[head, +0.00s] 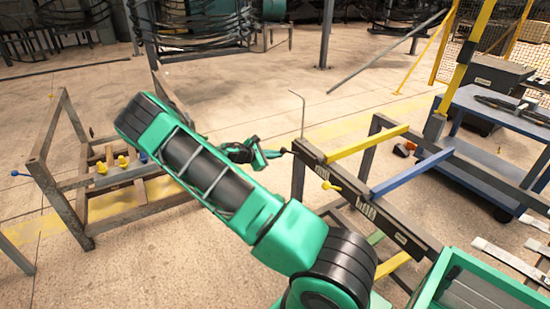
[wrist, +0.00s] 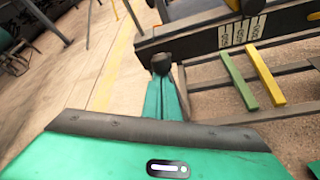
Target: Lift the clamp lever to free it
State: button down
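My gripper (head: 270,154) is a green two-finger gripper, reaching toward the left end of the dark rack beam. A dark round knob (head: 283,151), likely the end of the clamp lever, sits right at its fingertips. In the wrist view my gripper's fingers (wrist: 162,80) lie close together, and the dark knob (wrist: 162,61) shows at their tips, in front of the beam. I cannot tell whether the fingers grip the knob or only stand beside it. The rest of the lever is mostly hidden.
The dark rack beam (head: 384,218) carries a yellow-knobbed pin (head: 331,186) and yellow and blue bars. A thin bent rod (head: 302,112) rises at its left end. A metal frame (head: 64,190) with yellow knobs stands left. A blue cart (head: 495,124) stands right. Open floor lies behind.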

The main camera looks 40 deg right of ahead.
jog(key=shift+s+r, duration=0.1)
jog(key=shift+r, duration=0.25)
jog(key=shift+f, duration=0.1)
